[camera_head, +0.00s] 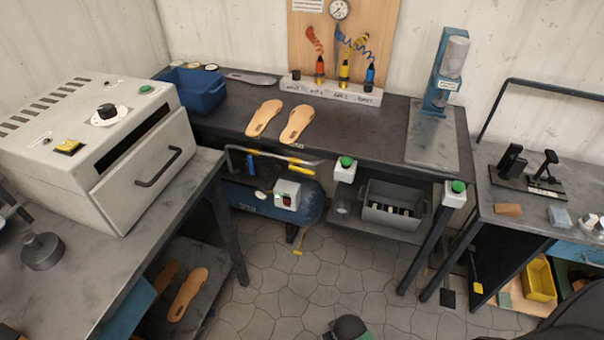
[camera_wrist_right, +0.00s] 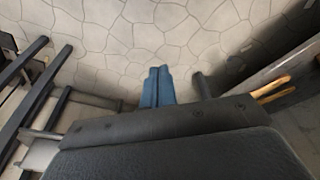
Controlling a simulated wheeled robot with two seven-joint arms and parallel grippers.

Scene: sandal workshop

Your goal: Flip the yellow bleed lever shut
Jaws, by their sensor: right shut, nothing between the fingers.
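A blue compressor tank (camera_head: 312,203) lies under the back bench in the head view. A small yellow part (camera_head: 299,248) hangs below it near the floor. Another yellow piece (camera_head: 301,169) sits on top of the tank, by a black and yellow bar. I cannot tell for sure which one is the bleed lever, nor its exact angle. My right gripper (camera_wrist_right: 158,86) shows in the right wrist view with its blue fingers together, empty, over the stone floor. It is not clearly seen in the head view. My left gripper is out of view.
The back bench (camera_head: 370,130) overhangs the compressor and carries a pair of tan soles (camera_head: 297,124). A grey crate (camera_head: 391,208) stands on a shelf right of the tank. A left bench with an oven (camera_head: 95,140) and a right bench (camera_head: 500,195) flank open floor (camera_head: 330,270).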

